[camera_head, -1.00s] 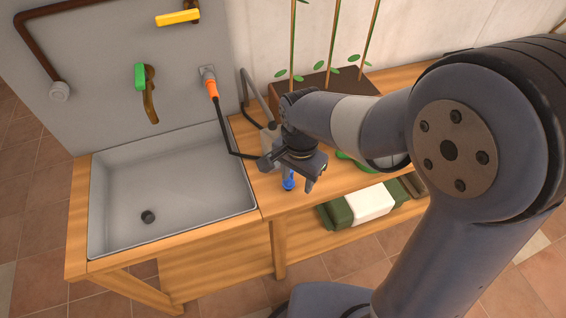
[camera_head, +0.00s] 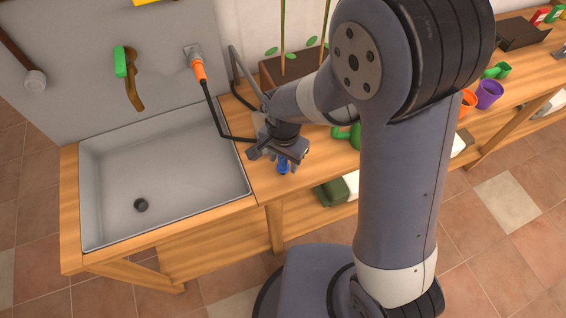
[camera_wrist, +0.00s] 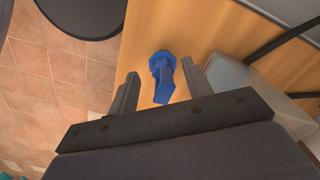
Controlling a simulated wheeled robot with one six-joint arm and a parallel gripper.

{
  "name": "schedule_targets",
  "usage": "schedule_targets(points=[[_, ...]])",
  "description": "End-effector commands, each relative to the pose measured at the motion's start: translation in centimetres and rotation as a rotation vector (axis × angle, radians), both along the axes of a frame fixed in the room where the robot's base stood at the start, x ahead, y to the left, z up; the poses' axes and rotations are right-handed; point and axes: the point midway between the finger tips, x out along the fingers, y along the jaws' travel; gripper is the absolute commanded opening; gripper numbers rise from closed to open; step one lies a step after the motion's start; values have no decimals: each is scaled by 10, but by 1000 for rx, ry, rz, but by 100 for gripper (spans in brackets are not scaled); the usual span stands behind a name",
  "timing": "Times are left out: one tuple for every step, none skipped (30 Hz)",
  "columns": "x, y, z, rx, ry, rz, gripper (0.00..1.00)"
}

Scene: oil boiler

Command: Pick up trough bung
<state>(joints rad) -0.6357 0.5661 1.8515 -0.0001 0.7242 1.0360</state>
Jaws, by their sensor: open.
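The trough bung is a small blue piece (camera_head: 283,167) on the wooden bench top, just right of the sink. In the wrist view the blue bung (camera_wrist: 162,74) stands between and just beyond my open fingers, with wood around it. My gripper (camera_head: 277,158) is open above the bung and partly covers it in the head view. Its two fingers also show in the wrist view (camera_wrist: 160,92), with a gap on each side of the bung. I cannot tell whether either finger touches it.
The grey trough sink (camera_head: 110,165) with a dark drain hole (camera_head: 141,205) is left of my gripper. A pale container (camera_wrist: 232,78) stands close beside the right finger. A green watering can (camera_head: 346,136) and a brown planter (camera_head: 290,70) are behind my arm.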

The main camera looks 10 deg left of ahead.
Motion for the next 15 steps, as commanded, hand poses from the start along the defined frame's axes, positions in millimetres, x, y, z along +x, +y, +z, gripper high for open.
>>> schedule_targets(points=[[0, 1, -5, -3, 3, 1, 48], [0, 2, -9, -3, 5, 1, 48], [0, 3, -13, -2, 3, 1, 48], [0, 3, -17, -3, 3, 0, 48], [0, 3, -21, -3, 3, 0, 48], [0, 3, -25, -2, 3, 0, 48], [0, 3, -27, -2, 3, 0, 48], [0, 3, -29, -1, 2, 0, 48], [0, 3, -31, -1, 1, 0, 48], [1, 3, -32, -1, 0, 0, 48], [1, 3, -33, 0, 0, 0, 48], [1, 3, -34, 0, 0, 0, 48], [1, 3, -34, 0, 0, 0, 48], [1, 3, -34, 0, 0, 0, 48], [1, 3, -34, 0, 0, 0, 48]])
